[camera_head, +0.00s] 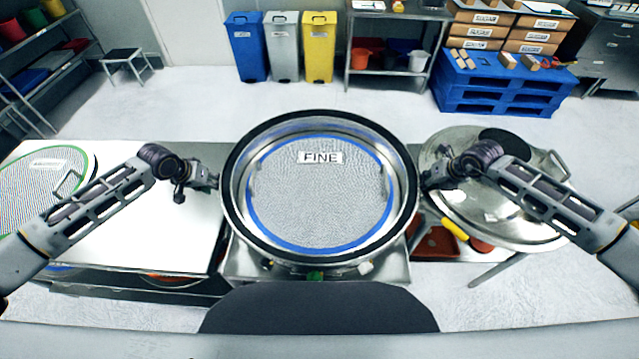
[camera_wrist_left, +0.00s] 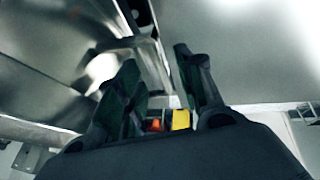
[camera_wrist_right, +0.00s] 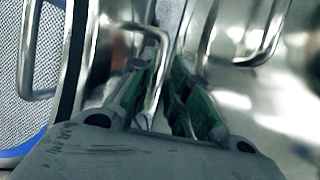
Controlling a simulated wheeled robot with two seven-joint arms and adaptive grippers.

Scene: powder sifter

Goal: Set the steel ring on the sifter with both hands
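The steel ring (camera_head: 231,190), a wide round band with a black rim, is at the centre of the head view, over the sifter body (camera_head: 285,262). Whether it rests fully on the sifter cannot be told. Inside it shows a mesh screen (camera_head: 320,205) with a blue edge and a FINE label. My right gripper (camera_head: 432,180) is at the ring's right side; in the right wrist view its fingers (camera_wrist_right: 168,85) are closed around a bent steel handle (camera_wrist_right: 150,35). My left gripper (camera_head: 203,178) is at the ring's left side; its fingers (camera_wrist_left: 155,75) stand apart in the left wrist view.
A white table (camera_head: 150,220) with another mesh screen (camera_head: 35,190) is at the left. A round steel lid (camera_head: 500,205) with handles lies at the right. Bins (camera_head: 282,48), a blue pallet (camera_head: 500,85) and shelves stand at the back, beyond clear floor.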

